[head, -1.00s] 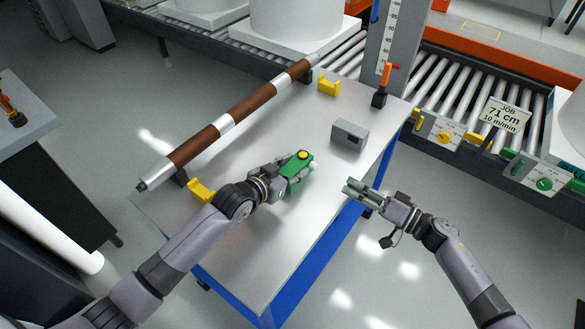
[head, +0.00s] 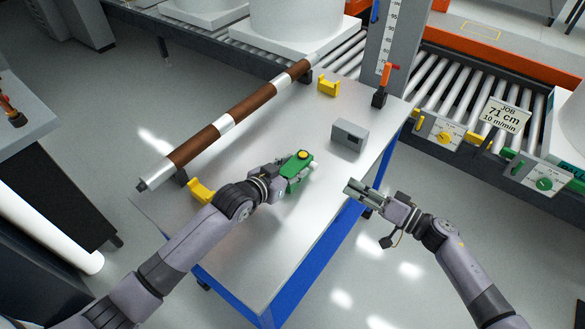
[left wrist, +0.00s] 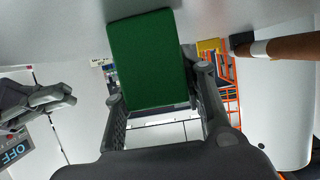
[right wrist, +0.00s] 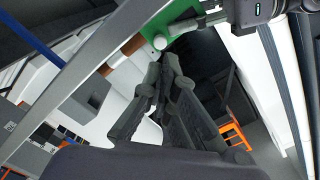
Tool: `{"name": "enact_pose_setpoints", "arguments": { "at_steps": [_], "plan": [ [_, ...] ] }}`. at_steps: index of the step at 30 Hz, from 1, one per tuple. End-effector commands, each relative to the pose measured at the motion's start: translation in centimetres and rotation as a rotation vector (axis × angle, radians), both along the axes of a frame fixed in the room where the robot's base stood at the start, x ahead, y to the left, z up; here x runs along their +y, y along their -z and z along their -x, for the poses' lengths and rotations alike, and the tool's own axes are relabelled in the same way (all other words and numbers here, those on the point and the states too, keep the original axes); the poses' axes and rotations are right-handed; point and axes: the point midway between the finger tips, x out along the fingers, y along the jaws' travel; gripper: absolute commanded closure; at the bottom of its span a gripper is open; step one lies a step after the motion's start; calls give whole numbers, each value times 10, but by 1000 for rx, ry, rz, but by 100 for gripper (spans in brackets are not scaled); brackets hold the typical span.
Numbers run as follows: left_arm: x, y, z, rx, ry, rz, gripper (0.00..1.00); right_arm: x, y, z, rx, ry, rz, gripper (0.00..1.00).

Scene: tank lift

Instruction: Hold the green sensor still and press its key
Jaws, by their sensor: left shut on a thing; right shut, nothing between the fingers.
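The green sensor (head: 299,167) is a small green block with a round yellow key (head: 304,155) on top and a whitish knob at its far end. My left gripper (head: 287,176) is shut on it, over the table. In the left wrist view the green block (left wrist: 150,60) sits between the fingers. The sensor also shows in the right wrist view (right wrist: 182,22), with the white knob beside it. My right gripper (head: 355,188) is shut and empty, to the right of the sensor and apart from it, by the table's right edge. Its fingertips also show in the right wrist view (right wrist: 165,70).
A grey box (head: 350,134) stands on the table (head: 262,235) beyond the grippers. A brown and silver roller (head: 222,126) lies along the left edge by yellow cradles (head: 201,191). Roller conveyors (head: 450,95) run behind. The table's front part is clear.

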Motion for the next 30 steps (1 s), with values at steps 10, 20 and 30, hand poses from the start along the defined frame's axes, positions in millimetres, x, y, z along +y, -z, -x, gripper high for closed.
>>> {"name": "enact_pose_setpoints", "arguments": {
  "at_steps": [10,20,30],
  "plan": [
    [0,0,0,1,0,-1,94,0,0,0,0,0,0,100],
    [0,0,0,1,0,-1,94,3,-3,-3,-6,40,-5,100],
    [0,1,0,1,0,-1,94,5,-21,-18,23,416,-25,100]
  ]
}}
